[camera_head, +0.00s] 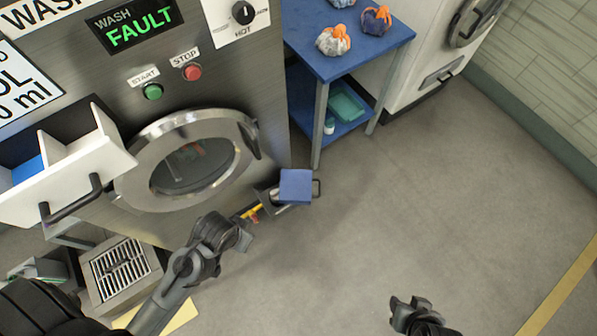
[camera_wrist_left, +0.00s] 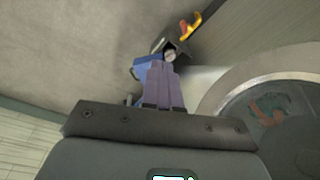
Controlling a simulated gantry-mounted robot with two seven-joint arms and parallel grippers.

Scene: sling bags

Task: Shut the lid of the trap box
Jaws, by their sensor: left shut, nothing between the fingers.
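The trap box (camera_head: 267,196) is a small dark box low on the washer's front, near its right corner. Its blue lid (camera_head: 295,186) stands open on the right side, with a dark handle beyond it. In the left wrist view the blue lid (camera_wrist_left: 148,70) is partly hidden behind my fingers, and a pale round part shows in the box mouth (camera_wrist_left: 172,50). My left gripper (camera_head: 244,238) is shut and empty, below and left of the lid; whether it touches cannot be told. My right gripper (camera_head: 411,304) is over the floor at the lower right; its opening is unclear.
A yellow-red valve handle (camera_head: 250,212) sits left of the trap box. The round washer door (camera_head: 185,160) is above, and an open drawer (camera_head: 70,170) juts out left. A blue cart (camera_head: 345,50) stands behind. The floor to the right is clear.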

